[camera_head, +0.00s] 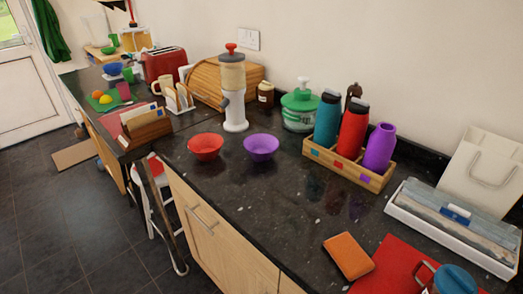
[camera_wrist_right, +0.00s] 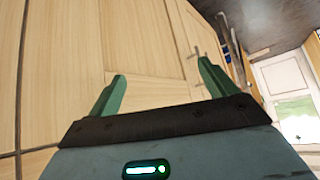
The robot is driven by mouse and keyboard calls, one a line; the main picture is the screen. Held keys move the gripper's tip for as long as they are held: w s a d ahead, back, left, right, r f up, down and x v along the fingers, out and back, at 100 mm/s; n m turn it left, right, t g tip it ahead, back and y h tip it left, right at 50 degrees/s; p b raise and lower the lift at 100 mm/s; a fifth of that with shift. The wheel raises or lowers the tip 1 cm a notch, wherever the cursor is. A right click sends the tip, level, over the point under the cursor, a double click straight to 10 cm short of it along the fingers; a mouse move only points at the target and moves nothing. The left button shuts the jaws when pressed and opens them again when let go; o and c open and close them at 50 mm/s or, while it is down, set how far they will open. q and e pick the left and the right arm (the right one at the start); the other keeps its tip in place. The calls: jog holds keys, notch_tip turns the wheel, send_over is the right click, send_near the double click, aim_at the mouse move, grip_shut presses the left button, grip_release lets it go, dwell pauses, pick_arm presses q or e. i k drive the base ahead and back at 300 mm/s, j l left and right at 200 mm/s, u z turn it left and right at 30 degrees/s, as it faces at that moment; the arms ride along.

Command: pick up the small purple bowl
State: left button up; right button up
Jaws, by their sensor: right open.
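The small purple bowl (camera_head: 261,147) stands upright on the dark granite counter in the head view. A red bowl (camera_head: 206,146) of similar size stands just to its left, with a small gap between them. In the right wrist view my right gripper (camera_wrist_right: 165,85) is open, its two green fingers apart with nothing between them. It faces light wooden cabinet fronts, and the purple bowl does not show in that view. Neither gripper shows in the head view.
A green-lidded container (camera_head: 300,108) and a wooden caddy (camera_head: 345,168) with several bottles stand to the right. The counter in front of the purple bowl is clear.

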aim_at(260, 148)
jog(key=z, duration=1)
jog(key=j+z, duration=0.5)
jog(key=z, duration=0.2)
jog(key=k+j+z, duration=0.15)
jog(key=z, duration=0.2)
jog(key=k+j+z, duration=0.2)
jog(key=j, duration=0.25)
jog(key=k+j+z, duration=0.25)
jog(key=j, duration=0.15)
jog(key=k+j, duration=0.5)
jog(key=j, duration=0.15)
jog(key=i+z, duration=0.05)
